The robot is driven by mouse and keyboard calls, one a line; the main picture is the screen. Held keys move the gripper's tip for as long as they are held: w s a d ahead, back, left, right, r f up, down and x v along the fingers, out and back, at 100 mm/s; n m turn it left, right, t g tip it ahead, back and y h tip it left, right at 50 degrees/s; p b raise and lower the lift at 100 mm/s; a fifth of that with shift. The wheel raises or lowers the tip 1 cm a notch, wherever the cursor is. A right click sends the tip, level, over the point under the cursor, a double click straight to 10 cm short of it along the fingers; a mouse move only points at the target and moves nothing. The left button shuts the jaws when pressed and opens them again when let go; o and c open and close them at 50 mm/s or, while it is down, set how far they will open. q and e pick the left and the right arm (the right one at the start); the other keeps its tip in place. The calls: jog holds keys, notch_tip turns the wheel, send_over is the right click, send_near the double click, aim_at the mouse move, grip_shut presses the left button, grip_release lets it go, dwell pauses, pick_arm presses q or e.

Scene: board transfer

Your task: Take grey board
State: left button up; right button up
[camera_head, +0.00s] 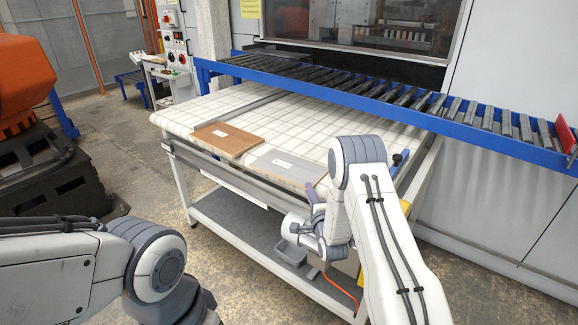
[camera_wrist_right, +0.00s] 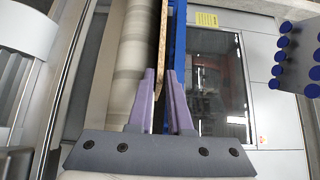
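The grey board (camera_head: 284,165) lies flat on the near edge of the white, grid-marked table (camera_head: 290,115), with a small white label on top. My right gripper (camera_head: 312,194) is at the board's near right side, mostly hidden by my own right arm. In the right wrist view its two purple fingers (camera_wrist_right: 160,85) stand apart, with the thin edge of a board (camera_wrist_right: 162,50) between them. They look open, with no clear grip on it. My left arm comes in at lower left; its gripper is out of view.
A brown board (camera_head: 224,139) lies to the left of the grey one. A blue roller conveyor (camera_head: 400,98) runs behind the table. A grey bin (camera_head: 290,252) sits on the shelf below. The table's back half is clear.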

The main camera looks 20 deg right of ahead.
jog(key=shift+w, duration=0.75)
grip_shut()
dwell(0.9)
